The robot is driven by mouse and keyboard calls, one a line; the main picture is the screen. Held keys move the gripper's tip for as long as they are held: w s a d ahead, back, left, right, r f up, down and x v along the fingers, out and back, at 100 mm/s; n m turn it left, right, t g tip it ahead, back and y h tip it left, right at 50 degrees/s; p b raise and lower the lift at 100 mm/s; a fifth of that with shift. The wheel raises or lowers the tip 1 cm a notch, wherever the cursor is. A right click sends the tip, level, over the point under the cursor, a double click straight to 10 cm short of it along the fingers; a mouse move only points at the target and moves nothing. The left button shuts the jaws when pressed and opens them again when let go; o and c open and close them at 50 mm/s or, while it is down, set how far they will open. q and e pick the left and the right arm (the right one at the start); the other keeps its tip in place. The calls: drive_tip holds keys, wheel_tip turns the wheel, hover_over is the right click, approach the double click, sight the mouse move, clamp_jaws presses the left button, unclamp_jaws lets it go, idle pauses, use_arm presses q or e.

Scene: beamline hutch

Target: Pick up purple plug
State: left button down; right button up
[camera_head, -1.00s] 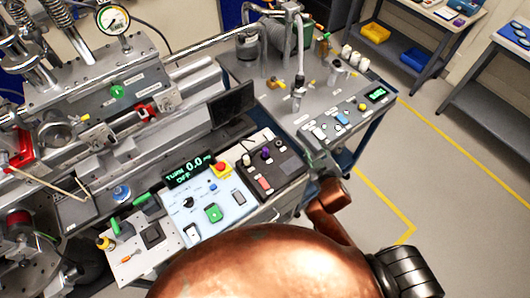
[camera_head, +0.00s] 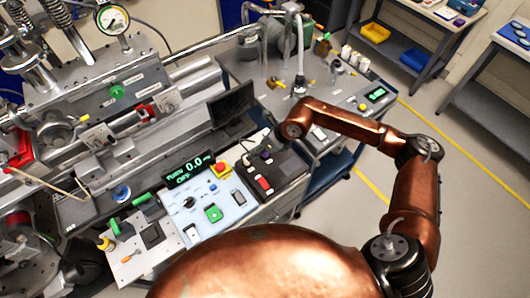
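The purple plug (camera_head: 265,155) is a small purple piece standing on the dark control panel (camera_head: 285,170), right of the white control box. My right arm reaches in from the right, and its dark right gripper (camera_head: 262,145) is at the plug, over the panel's upper part. The gripper partly covers the plug. The fingers are too small and dark to tell whether they are open or shut, or touching the plug. My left gripper is not in view.
The white control box (camera_head: 232,204) with a green display and red button adjoins the panel. A dark monitor (camera_head: 232,104) stands behind. Floor at right is clear.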

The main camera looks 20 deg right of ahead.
drive_tip(key=w+d+f+h, duration=0.1)
drive_tip(key=w+d+h, duration=0.15)
drive_tip(key=d, duration=0.35)
drive_tip(key=x, duration=0.7)
drive_tip(key=shift+f, duration=0.15)
drive_tip(key=shift+c, duration=0.7)
clamp_jaws()
